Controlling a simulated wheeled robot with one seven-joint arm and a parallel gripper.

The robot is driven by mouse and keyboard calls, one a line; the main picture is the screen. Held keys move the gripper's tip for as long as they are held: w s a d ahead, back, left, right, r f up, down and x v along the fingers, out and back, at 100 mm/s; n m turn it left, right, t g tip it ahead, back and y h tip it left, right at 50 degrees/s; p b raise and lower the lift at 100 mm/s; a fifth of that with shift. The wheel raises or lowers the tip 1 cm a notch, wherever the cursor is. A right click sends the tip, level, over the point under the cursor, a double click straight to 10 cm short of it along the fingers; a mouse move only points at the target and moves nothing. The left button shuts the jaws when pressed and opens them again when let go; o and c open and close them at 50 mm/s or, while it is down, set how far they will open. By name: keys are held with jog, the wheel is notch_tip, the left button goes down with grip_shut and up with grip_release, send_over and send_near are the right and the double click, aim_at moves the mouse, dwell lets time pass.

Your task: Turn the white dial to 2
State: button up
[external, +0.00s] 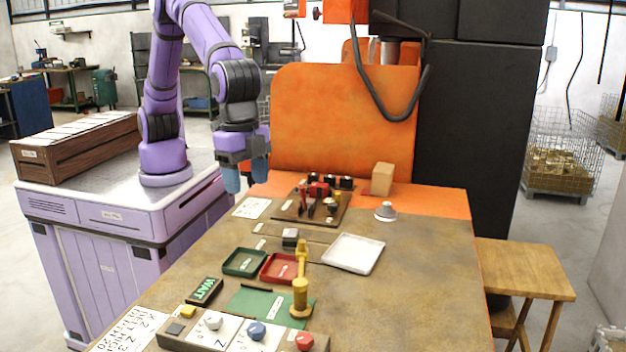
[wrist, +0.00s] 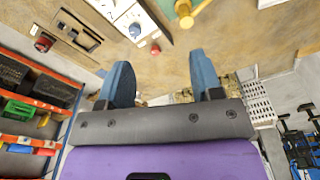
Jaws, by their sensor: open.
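The white dial (external: 213,322) sits on a white card on the brown control panel (external: 175,342) at the near edge of the table, left of a blue dial (external: 256,331). The number it points to is too small to read. My gripper (external: 246,180) is open and empty, its two blue fingers apart, above the far left part of the table and well away from the dial. In the wrist view my fingers (wrist: 161,80) frame the table's edge. A blue dial (wrist: 135,30) and a red button (wrist: 156,49) show there, but I cannot make out the white dial.
Also on the panel are a yellow button (external: 187,311) and a red button (external: 304,341). Behind it stand a WAIT sign (external: 205,291) and a brass post (external: 300,285) on a green mat. Green and red trays (external: 244,262) and a white tray (external: 353,253) lie mid-table.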

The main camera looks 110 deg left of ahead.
jog(key=m, duration=0.1)
send_over(215, 319)
notch_tip(215, 319, down, 13)
jog(key=shift+g+y, duration=0.3)
jog(key=shift+g, duration=0.1)
notch_tip(215, 319, down, 11)
jog(key=shift+r, duration=0.15)
jog(key=c, duration=0.9)
